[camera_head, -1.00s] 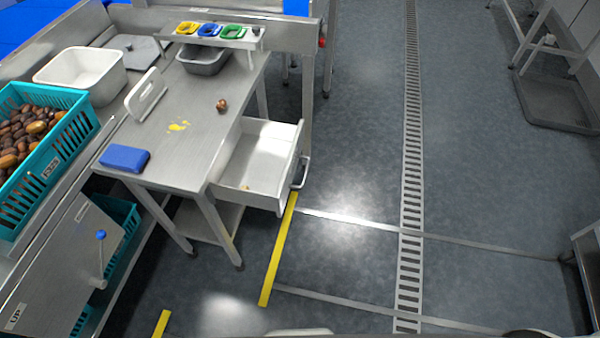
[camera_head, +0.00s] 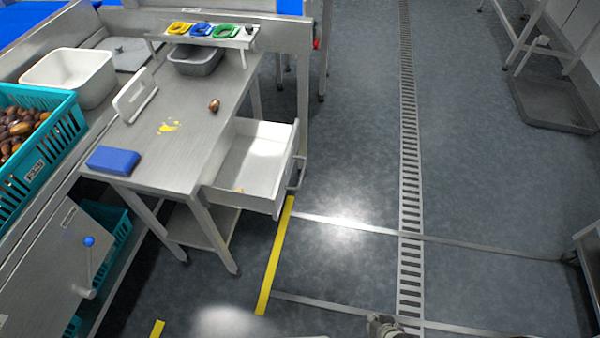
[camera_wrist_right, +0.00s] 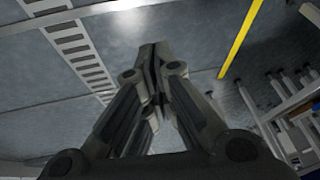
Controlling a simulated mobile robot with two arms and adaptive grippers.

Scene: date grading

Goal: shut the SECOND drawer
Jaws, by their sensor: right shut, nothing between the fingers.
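The open drawer (camera_head: 256,165) sticks out from the right side of the steel table (camera_head: 190,110) in the head view. It is white inside, with a grey bar handle (camera_head: 297,174) on its front and a small yellowish bit inside. I cannot tell from its label which drawer it is. My right gripper (camera_head: 382,322) shows at the bottom edge of the head view, over the floor, well apart from the drawer. In the right wrist view my right gripper (camera_wrist_right: 153,70) is shut and empty, above the floor. My left gripper is not in view.
On the table are a blue block (camera_head: 113,160), a brown date (camera_head: 214,105), a white upright board (camera_head: 135,96) and a grey bin (camera_head: 195,62). A teal crate (camera_head: 65,135) of dates stands left. The floor right of the drawer is open, with a yellow stripe (camera_head: 275,255) and drain (camera_head: 410,190).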

